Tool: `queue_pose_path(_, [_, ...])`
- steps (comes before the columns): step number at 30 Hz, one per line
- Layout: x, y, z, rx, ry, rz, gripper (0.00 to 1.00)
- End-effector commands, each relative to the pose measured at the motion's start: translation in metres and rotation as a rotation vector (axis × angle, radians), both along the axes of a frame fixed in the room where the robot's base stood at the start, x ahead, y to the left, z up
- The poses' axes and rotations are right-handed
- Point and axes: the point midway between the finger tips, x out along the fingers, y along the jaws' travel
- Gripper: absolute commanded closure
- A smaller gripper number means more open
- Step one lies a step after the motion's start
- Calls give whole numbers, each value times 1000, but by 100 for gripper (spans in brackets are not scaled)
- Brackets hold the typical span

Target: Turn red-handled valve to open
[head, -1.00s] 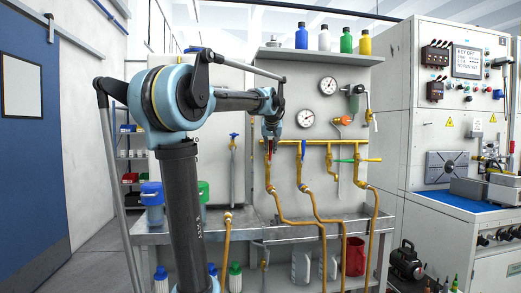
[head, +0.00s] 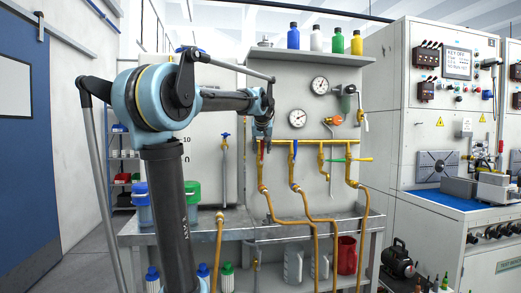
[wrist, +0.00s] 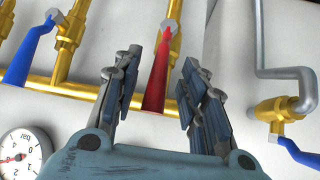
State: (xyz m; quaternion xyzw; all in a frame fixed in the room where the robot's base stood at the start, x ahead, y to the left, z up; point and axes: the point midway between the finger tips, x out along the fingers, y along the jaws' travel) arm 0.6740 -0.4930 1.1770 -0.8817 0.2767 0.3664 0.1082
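The red valve handle (wrist: 161,68) hangs on the yellow pipe, in the wrist view between the two fingers of my gripper (wrist: 158,88). The fingers are open, one on each side of it, with gaps visible. I cannot tell how deep the handle sits between them. In the head view my gripper (head: 263,139) is at the left end of the yellow pipework (head: 310,142), in front of the panel, and largely hides the red handle.
A blue-handled valve (wrist: 32,48) is beside the red one, and another blue handle (wrist: 296,155) is at the right. A gauge (wrist: 22,155) is close by. A metal bench (head: 240,232) stands below.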

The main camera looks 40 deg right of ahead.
Motion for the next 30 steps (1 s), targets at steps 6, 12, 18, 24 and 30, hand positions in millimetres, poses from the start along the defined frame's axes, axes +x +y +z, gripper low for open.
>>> queue_pose_path(6, [-9,4,10,-1,0,-2,61])
queue_pose_path(12, [-29,19,35,-1,-1,-3,61])
queue_pose_path(18, [-51,35,61,0,0,-3,61])
queue_pose_path(24, [-65,45,78,0,1,-2,61])
queue_pose_path(30, [-70,49,84,0,1,-2,61])
